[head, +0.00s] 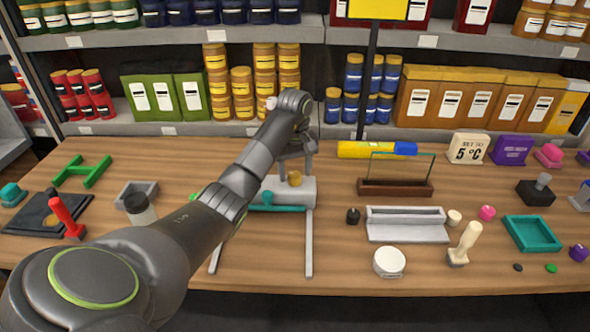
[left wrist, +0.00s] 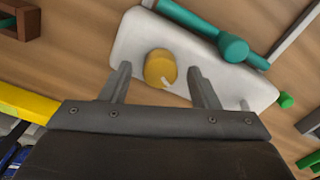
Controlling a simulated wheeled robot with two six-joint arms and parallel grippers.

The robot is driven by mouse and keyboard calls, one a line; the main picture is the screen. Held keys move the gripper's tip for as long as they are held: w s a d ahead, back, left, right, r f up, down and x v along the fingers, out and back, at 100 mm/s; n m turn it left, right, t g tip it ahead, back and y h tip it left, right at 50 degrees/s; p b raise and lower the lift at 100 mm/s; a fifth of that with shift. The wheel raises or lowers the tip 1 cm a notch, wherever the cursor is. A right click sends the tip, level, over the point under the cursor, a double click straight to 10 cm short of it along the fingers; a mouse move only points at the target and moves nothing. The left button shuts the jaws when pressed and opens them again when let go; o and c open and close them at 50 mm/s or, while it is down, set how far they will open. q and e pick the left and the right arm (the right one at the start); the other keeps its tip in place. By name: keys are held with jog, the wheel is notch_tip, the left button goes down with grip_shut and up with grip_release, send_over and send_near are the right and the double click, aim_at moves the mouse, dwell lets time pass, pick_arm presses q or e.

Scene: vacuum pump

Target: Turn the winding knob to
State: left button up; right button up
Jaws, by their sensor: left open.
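A light grey box-shaped device (head: 305,190) stands on the wooden table with a gold knob (head: 294,179) on it, apparently the winding knob. In the left wrist view the knob (left wrist: 160,66) carries a small pale pointer mark. A teal bar with a rounded end (head: 275,208) runs along the device's front. My left gripper (head: 297,154) is open and empty just above and behind the knob. In the left wrist view its two fingers stand apart with the knob appearing between their tips; I cannot tell any contact. My right gripper is not in view.
Two grey rails (head: 309,245) run from the device toward the table's front edge. A brown holder with a clear pane (head: 395,187) and a grey tray (head: 407,232) stand to the right. A red-handled lever (head: 66,214) is at left. Stocked shelves line the back.

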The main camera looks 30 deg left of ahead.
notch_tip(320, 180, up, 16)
jog(key=p, duration=1.5)
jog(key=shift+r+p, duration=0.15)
jog(key=shift+p, duration=0.2)
